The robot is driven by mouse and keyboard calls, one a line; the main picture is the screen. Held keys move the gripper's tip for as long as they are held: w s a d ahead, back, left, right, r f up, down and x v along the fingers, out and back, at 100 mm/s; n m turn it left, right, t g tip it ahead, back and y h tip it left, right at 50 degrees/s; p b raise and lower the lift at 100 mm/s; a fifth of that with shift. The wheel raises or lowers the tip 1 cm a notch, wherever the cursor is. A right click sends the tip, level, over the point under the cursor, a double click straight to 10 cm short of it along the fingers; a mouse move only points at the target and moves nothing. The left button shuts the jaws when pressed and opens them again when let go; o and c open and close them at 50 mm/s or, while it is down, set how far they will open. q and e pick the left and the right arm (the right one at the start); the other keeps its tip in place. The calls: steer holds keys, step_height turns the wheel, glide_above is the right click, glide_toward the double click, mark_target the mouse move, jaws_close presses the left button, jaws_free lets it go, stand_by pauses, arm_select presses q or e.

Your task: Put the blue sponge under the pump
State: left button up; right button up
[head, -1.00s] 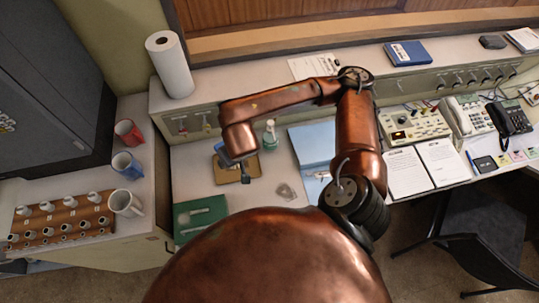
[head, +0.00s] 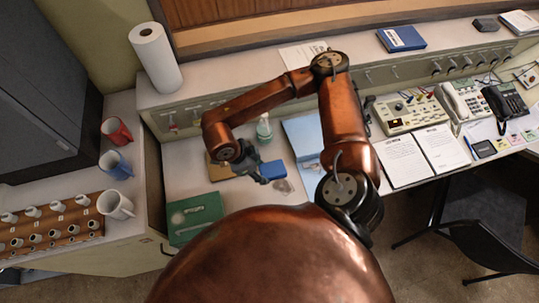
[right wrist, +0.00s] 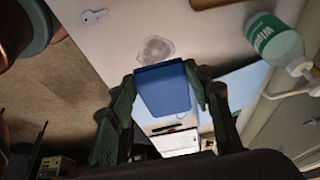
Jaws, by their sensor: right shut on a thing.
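The blue sponge (head: 272,170) is between the fingers of my right gripper (head: 262,175), which is shut on it, over the desk. In the right wrist view the sponge (right wrist: 163,90) sits between both fingertips of the gripper (right wrist: 168,88). The pump bottle (head: 264,129), pale with a green label, stands behind the sponge at the back of the desk. In the right wrist view the bottle (right wrist: 274,38) is at the upper right, with its white pump head (right wrist: 300,68), apart from the sponge. My left gripper is not in view.
A tan board (head: 217,170) lies left of the sponge, partly hidden by my arm. A green board (head: 194,220) lies front left. A blue folder (head: 301,132) lies to the right.

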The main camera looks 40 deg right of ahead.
steer(key=w+d+f, duration=0.8)
steer(key=w, duration=0.1)
steer(key=shift+w+d+f, duration=0.15)
steer(key=shift+d+f, duration=0.15)
steer(key=shift+f, duration=0.05)
steer(key=shift+w+d+f, duration=0.2)
steer(key=shift+f, duration=0.15)
steer(key=f, duration=0.3)
steer(key=shift+w+d+f, duration=0.2)
steer(key=shift+f, duration=0.15)
steer(key=o, duration=0.8)
steer(key=shift+b, duration=0.3)
steer(key=shift+r, duration=0.1)
steer(key=v, duration=1.2)
